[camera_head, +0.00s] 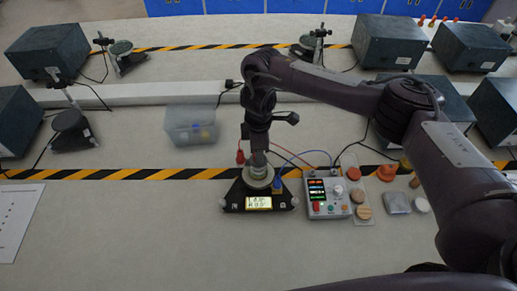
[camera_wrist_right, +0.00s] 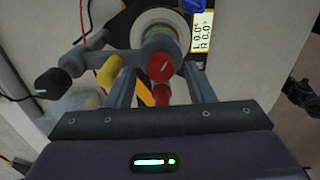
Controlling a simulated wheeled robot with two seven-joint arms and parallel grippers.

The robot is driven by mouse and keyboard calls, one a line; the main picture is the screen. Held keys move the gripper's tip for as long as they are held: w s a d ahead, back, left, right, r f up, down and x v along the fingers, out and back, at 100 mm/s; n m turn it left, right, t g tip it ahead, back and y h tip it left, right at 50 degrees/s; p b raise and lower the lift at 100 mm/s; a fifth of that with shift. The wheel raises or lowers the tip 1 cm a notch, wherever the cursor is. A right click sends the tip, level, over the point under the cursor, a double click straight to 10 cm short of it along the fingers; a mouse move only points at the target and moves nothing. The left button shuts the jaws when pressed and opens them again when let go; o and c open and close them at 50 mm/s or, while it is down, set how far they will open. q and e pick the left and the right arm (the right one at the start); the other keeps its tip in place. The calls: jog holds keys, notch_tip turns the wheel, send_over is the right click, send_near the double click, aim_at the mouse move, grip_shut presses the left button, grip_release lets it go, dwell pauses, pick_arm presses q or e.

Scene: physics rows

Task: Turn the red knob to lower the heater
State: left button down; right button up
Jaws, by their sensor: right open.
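The red knob (camera_wrist_right: 160,67) is on a grey fitting beside a black and a yellow knob, in front of a round white stage. A second red part shows just below it. My right gripper (camera_wrist_right: 158,84) is open, its two fingers apart on either side of the red knob. I cannot tell whether they touch it. In the head view a small red part (camera_head: 240,158) shows left of the device, beside my wrist. The device's display (camera_head: 258,203) is lit, and in the wrist view the display (camera_wrist_right: 203,32) reads L 0.0° R 0.0°. My left gripper is not in view.
Loose discs and weights (camera_head: 388,173) lie further right. A clear bin (camera_head: 191,125) stands behind left. The front table is mostly clear.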

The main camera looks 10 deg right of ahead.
notch_tip(320, 180, up, 7)
dwell(0.3)
jog(key=shift+d, duration=0.1)
dwell(0.4)
